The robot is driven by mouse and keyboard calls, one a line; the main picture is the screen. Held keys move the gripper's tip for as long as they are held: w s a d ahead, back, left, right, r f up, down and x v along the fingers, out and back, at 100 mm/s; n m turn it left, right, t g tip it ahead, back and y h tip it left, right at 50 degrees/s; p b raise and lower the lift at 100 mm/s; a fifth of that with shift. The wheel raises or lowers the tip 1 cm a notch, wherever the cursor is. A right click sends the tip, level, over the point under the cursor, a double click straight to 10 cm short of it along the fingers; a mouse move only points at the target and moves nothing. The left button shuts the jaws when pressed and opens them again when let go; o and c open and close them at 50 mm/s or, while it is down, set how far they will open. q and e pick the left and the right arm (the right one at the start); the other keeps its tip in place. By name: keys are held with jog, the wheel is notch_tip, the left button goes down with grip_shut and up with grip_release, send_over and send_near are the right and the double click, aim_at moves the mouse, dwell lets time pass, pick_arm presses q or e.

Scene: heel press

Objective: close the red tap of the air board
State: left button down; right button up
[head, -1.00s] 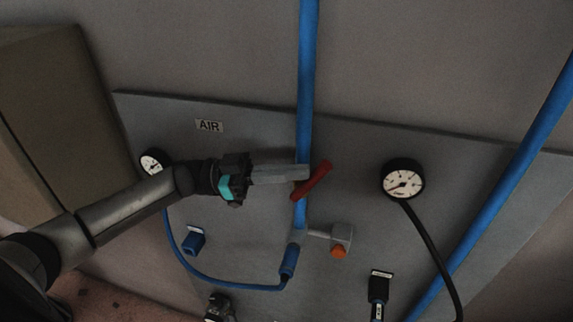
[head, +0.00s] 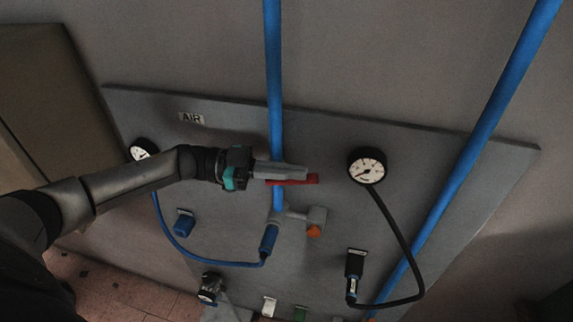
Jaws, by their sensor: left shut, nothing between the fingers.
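The air board (head: 330,150) is a grey panel on the wall with an "AIR" label (head: 191,118) at its upper left. The red tap (head: 300,180) is a red lever on the blue vertical pipe (head: 274,80); it lies nearly level, across the pipe. My left gripper (head: 303,172) is shut and empty. Its fingers lie along the upper side of the red lever and hide part of it and of the pipe; they look to be touching or very close. My right gripper is not in view.
A round gauge (head: 367,166) with a black hose is right of the tap, and another gauge (head: 143,149) is at the left. Below the tap is a grey fitting with an orange end (head: 314,231). A second blue pipe (head: 480,140) slants down the right.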

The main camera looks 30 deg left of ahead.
pick_arm(q)
jog(key=shift+d+f, duration=0.2)
dwell(0.7)
dwell(0.9)
jog(key=shift+r+p, duration=0.55)
jog(key=shift+p, duration=0.05)
jog(key=s+a+r, duration=0.4)
jog(key=a+r, duration=0.3)
jog(key=a, duration=0.2)
jog(key=shift+s+r+p, duration=0.15)
jog(key=shift+r+p, duration=0.15)
jog(key=shift+p, duration=0.15)
